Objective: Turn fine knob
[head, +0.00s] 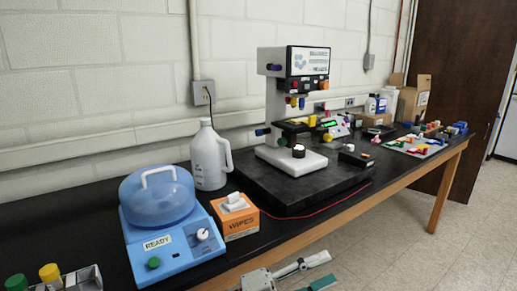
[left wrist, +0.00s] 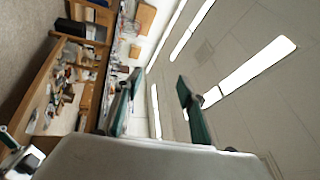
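A white microscope-like instrument (head: 280,105) stands on a dark slab on the bench in the head view. It carries several coloured knobs: a blue knob (head: 262,132) on its left side at stage height, a yellow knob (head: 327,138) low on the right, and another blue knob (head: 273,67) at its head. I cannot tell which is the fine knob. My left gripper (head: 328,269) is at the bottom edge of the head view, in front of the bench and well away from the instrument. Its teal-padded fingers are apart and empty, also in the left wrist view (left wrist: 158,88). My right gripper is not visible.
A blue centrifuge-like device (head: 145,240), an orange wipes box (head: 236,218) and a white jug (head: 209,160) stand left of the dark slab (head: 290,200). A red cable runs along the slab's front. Small coloured parts and boxes crowd the right end. The floor before the bench is clear.

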